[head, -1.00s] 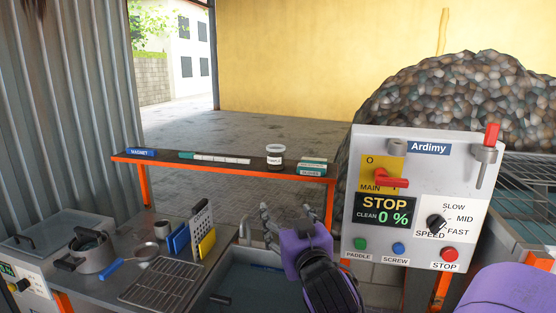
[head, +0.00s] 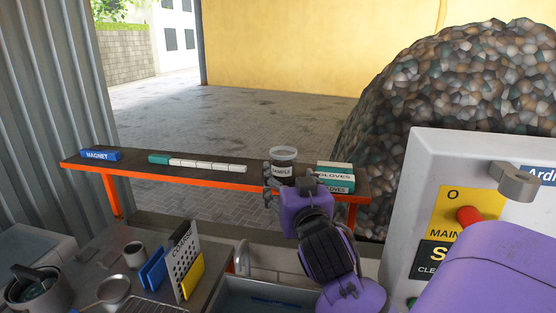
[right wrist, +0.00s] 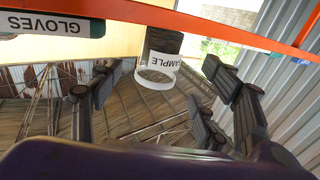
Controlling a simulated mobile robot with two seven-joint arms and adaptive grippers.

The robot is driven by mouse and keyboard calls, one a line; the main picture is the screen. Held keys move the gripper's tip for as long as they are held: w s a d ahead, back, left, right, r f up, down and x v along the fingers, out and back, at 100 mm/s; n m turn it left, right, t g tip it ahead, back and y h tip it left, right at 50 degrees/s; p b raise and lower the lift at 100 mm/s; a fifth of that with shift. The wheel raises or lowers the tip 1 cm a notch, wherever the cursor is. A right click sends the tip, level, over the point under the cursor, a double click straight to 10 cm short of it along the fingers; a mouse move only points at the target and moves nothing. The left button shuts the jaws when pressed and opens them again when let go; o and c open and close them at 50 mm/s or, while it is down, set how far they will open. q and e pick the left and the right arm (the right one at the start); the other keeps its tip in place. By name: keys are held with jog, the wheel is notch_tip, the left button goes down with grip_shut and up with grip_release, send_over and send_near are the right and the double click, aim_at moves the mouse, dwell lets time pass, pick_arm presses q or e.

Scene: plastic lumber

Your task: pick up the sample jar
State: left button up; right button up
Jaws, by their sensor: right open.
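In the right wrist view the picture is upside down, and the jar (right wrist: 158,62) shows between the two finger sides. My right gripper (head: 289,180) is open and right in front of the jar, partly covering its lower part. In the right wrist view its fingers (right wrist: 160,85) are spread apart with a gap on each side of the jar. My left gripper is not in view.
Glove boxes (head: 335,184) stand close to the jar's right. A row of white pieces with a green end (head: 205,164) and a blue magnet (head: 100,155) lie to the left. A control panel (head: 430,185) is at the right, and a sink (head: 260,295) is below.

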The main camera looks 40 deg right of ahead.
aim_at(286, 167)
jog(key=shift+r+x, duration=0.1)
jog(key=shift+x, duration=0.75)
jog(key=shift+r+x, duration=0.15)
jog(key=shift+x, duration=0.7)
jog(key=p+x, duration=0.1)
jog(key=x, duration=0.3)
jog(key=shift+w+d+f, duration=0.2)
jog(key=shift+w, duration=0.1)
jog(key=c, duration=1.4)
